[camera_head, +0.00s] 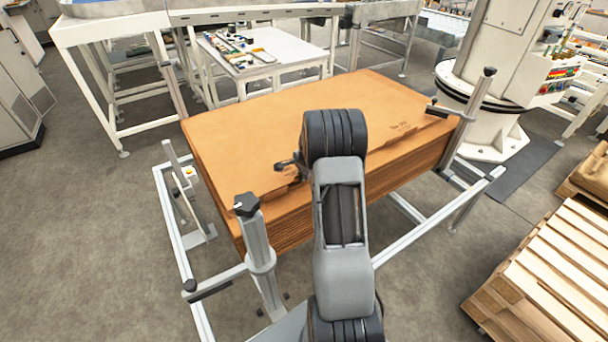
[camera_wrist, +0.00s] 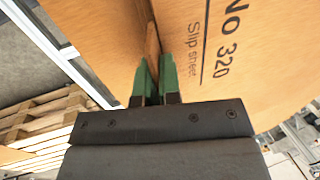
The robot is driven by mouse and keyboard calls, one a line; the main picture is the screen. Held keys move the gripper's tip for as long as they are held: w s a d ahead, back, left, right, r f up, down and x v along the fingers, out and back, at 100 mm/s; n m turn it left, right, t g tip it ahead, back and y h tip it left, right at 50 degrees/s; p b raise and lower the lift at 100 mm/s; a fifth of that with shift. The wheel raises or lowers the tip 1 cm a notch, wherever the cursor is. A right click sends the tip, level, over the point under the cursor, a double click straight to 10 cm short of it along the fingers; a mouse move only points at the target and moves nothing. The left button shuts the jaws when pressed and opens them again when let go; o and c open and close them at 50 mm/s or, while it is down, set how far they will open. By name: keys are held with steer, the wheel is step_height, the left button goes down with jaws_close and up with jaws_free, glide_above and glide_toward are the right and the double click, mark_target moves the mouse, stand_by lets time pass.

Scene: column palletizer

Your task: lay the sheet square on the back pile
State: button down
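The brown slip sheet (camera_head: 250,130) lies over the top of a tall brown pile (camera_head: 425,165) in the head view. Its printed face, "Slip sheet No 320", shows in the wrist view (camera_wrist: 225,45). Its near edge looks uneven beside my arm. In the wrist view my gripper (camera_wrist: 154,75) has its two green fingers close together, with a thin brown edge between them, apparently the sheet's. In the head view my arm hides the fingers and the middle of the near edge. I cannot tell how squarely the sheet lies.
A metal frame with posts (camera_head: 258,250) surrounds the pile. Posts also stand at the right (camera_head: 470,115) and back left (camera_head: 172,88). Wooden pallets (camera_head: 550,270) lie at the right. A white robot column (camera_head: 500,60) and a white table (camera_head: 265,50) stand behind. The left floor is clear.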

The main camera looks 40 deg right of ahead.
steer(key=shift+s+b+x, duration=0.2)
steer(key=shift+b+x, duration=0.4)
steer(key=shift+x, duration=0.25)
stand_by(0.3)
steer(key=c, duration=1.2)
jaws_free()
steer(key=shift+f, duration=0.1)
